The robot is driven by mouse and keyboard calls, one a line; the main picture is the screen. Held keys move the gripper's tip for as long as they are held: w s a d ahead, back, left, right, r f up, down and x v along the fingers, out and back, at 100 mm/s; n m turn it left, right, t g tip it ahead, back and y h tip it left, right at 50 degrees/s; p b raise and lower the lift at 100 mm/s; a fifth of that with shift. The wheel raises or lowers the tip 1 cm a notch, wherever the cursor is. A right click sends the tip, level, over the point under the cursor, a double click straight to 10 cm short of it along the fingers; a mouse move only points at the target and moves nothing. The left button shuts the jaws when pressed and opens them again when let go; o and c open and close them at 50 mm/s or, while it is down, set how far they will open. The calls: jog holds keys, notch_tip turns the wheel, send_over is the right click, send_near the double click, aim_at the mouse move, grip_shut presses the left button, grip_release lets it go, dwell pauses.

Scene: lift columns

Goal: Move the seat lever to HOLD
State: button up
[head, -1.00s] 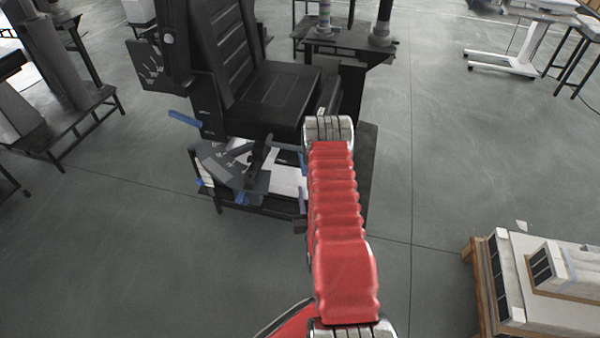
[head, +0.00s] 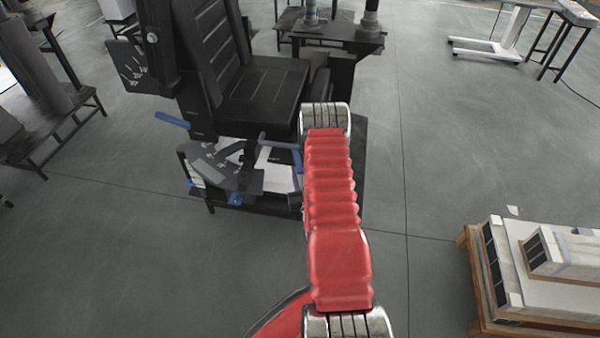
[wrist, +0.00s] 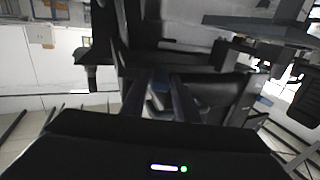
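The black seat (head: 262,88) stands at upper middle in the head view. Below it is a dark fan-shaped plate (head: 212,166) with pale marks too small to read. A dark upright piece (head: 249,168), perhaps a lever, stands at its right side. Blue bars show at the seat's left (head: 172,119) and below its front (head: 280,140). I cannot tell which is the seat lever or its setting. My gripper (wrist: 166,92) is hidden by my arm in the head view. In the wrist view its two dark fingers are apart, with a blue-grey piece (wrist: 160,88) showing between them; contact is unclear.
A dark side table (head: 335,33) with posts stands behind the seat. A pallet with white boxes (head: 545,285) is at lower right. A dark bench (head: 45,130) is at left. Open grey floor (head: 450,160) lies right of the seat and in front.

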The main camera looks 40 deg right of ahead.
jog(key=shift+a, duration=0.1)
grip_shut()
jog(key=shift+w, duration=0.1)
